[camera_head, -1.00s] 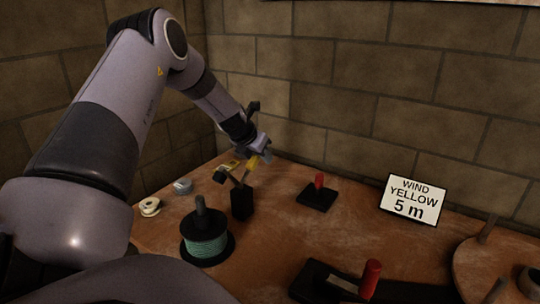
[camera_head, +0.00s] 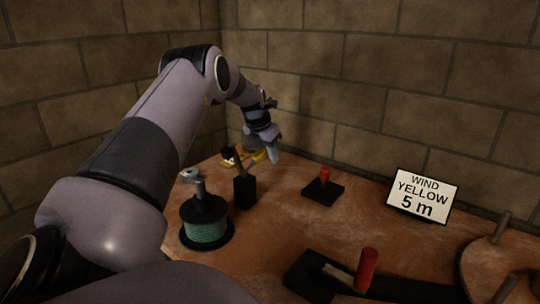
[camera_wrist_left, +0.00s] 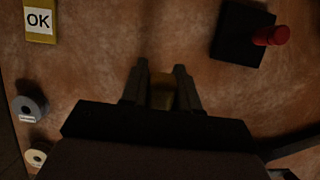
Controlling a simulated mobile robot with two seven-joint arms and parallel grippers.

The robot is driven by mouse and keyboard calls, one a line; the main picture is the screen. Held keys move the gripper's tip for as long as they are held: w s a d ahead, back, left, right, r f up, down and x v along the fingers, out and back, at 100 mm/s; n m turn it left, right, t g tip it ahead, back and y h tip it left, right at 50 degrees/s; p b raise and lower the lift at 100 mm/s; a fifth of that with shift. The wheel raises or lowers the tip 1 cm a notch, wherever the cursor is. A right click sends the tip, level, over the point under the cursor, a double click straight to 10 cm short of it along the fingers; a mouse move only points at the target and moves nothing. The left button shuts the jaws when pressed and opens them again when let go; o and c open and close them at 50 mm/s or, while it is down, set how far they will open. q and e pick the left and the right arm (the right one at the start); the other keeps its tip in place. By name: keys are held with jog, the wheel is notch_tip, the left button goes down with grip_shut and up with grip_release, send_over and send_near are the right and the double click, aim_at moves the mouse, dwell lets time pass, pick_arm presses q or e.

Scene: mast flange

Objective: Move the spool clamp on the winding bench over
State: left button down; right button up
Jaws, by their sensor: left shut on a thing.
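My left gripper (camera_head: 271,150) is above the far left part of the bench, pointing down. In the left wrist view its fingers (camera_wrist_left: 162,92) are shut on a small brownish-yellow thing (camera_wrist_left: 162,100), mostly hidden by the gripper. A black base with a red knob (camera_head: 325,176) sits to its right; it also shows in the left wrist view (camera_wrist_left: 240,36). A larger black base with a metal strip and a red handle (camera_head: 366,270) lies at the front. I cannot tell which thing is the spool clamp. My right gripper is not in view.
A teal wire spool (camera_head: 207,231) stands on a black holder at the left, near a black block (camera_head: 244,193) with a tilted lever. A sign (camera_head: 423,194) reads "WIND YELLOW 5 m". A round wooden disc (camera_head: 485,270) is at the right. The middle of the winding bench (camera_head: 275,235) is clear.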

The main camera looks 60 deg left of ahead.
aim_at(264, 148)
pick_arm(q)
jog(key=shift+s+f, duration=0.15)
jog(key=shift+f, duration=0.05)
jog(key=c, duration=0.9)
grip_release()
jog(key=shift+r, duration=0.15)
jog(key=v, duration=0.5)
jog(key=shift+d+r, duration=0.1)
jog(key=shift+r, duration=0.3)
jog(key=shift+s+r+b, duration=0.25)
jog(key=shift+r+b, duration=0.05)
jog(key=shift+r, duration=0.15)
